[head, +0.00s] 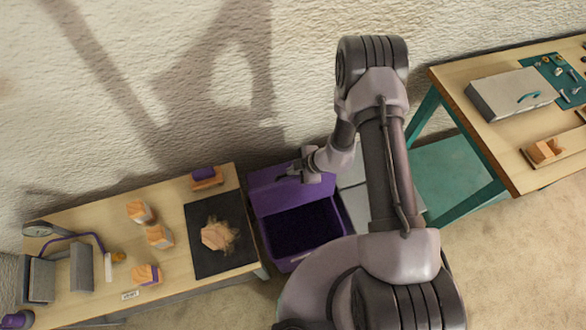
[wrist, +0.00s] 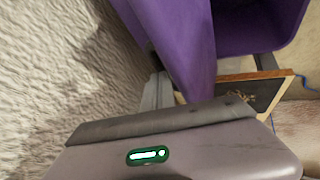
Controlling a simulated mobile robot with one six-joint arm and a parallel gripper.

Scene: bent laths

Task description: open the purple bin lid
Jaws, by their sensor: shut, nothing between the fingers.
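The purple bin (head: 291,264) stands on the floor beside the left table, with its dark inside showing from above. Its purple lid (head: 268,198) is raised at the back, on the wall side, and leans up clear of the opening. My gripper (head: 287,175) is shut and empty at the upper part of the lid; I cannot tell whether it touches it. In the wrist view the lid (wrist: 178,42) stands tall just past my gripper, and part of the bin (wrist: 255,22) shows at the upper right. The fingertips are not clear there.
The left table (head: 90,215) holds several wooden blocks, a dark mat (head: 205,262) and a clamp-like tool. A workbench (head: 510,150) with a grey case (head: 510,93) stands at the right. The textured wall is close behind the bin. A pale box (head: 355,200) is right of it.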

